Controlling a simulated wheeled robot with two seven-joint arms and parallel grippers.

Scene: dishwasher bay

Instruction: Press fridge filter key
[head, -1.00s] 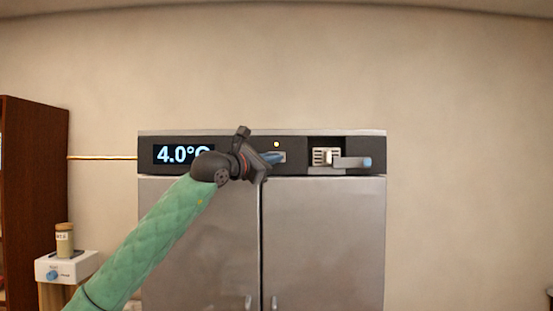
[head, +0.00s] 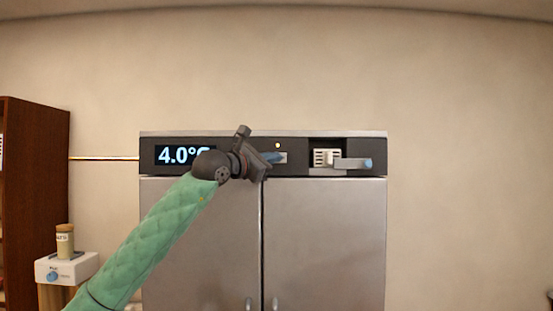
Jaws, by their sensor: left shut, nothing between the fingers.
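The steel fridge (head: 325,240) stands against the wall, with a dark control panel (head: 228,142) along its top. A small light grey key (head: 283,158) sits in the panel under a small round indicator light (head: 278,145), which looks pale. My left gripper (head: 272,158) is shut and empty, its blue fingertips at the key's left part and partly covering it. I cannot tell from this view whether they touch it. My left wrist covers the right end of the display (head: 178,155), which reads 4.0°C. My right gripper is not in view.
A vent-like slotted white part (head: 327,158) and a grey lever with a blue end (head: 352,163) sit to the right on the panel. A jar (head: 65,241) stands on a white box with a blue knob (head: 62,268) at the left, by a brown shelf (head: 38,190).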

